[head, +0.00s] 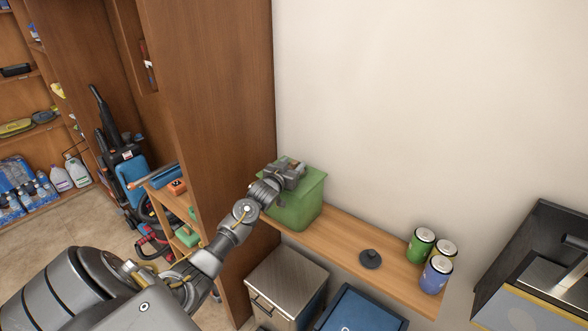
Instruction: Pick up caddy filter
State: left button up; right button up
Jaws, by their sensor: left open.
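A green bin (300,206), which looks like a caddy, stands upright on the wooden shelf against the wall. My left gripper (291,171) is open at the top of the bin, over its near left rim; it hides part of the opening. I cannot tell whether it touches the bin. No filter can be made out inside the bin. A small dark round piece with a knob (370,259) lies on the shelf to the right of the bin; I cannot tell whether it is the filter or a lid. My right gripper is not in view.
Below are a metal-topped box (286,278) and a blue container (360,314).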

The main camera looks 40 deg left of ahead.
pick_arm(q)
jog(key=shift+c, duration=0.2)
jog(key=c, duration=0.9)
jog(key=shift+c, duration=0.5)
